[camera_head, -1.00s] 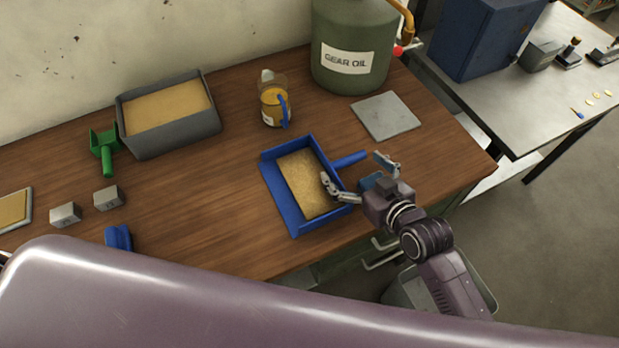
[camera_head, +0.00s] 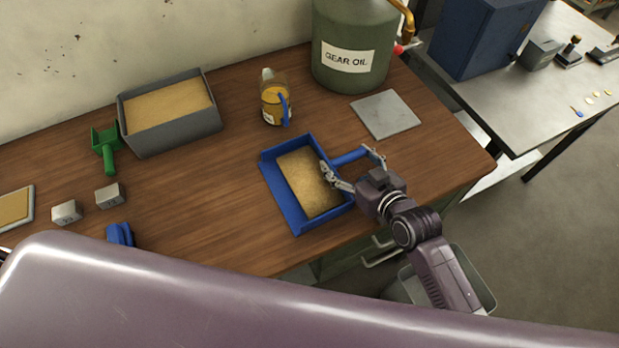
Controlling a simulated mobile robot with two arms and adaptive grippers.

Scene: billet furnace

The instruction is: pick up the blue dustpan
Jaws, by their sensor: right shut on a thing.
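The blue dustpan (camera_head: 286,204) lies on the wooden bench (camera_head: 215,190), with a patch of tan granular material (camera_head: 308,183) in its pan. Its blue handle (camera_head: 350,157) points to the right. My right gripper (camera_head: 352,170) is at the dustpan's right side. Its fingers lie either side of the handle and are shut on it, one finger reaching over the pan's right edge. The dustpan appears to rest on the bench. My left gripper does not show.
A gear oil drum (camera_head: 347,82), an oil jug (camera_head: 272,103) and a grey plate (camera_head: 386,115) stand behind. A grey tray (camera_head: 172,137), a green scoop (camera_head: 107,150), two metal blocks (camera_head: 67,212) and a blue object (camera_head: 120,234) are left. A bin (camera_head: 484,285) stands below right.

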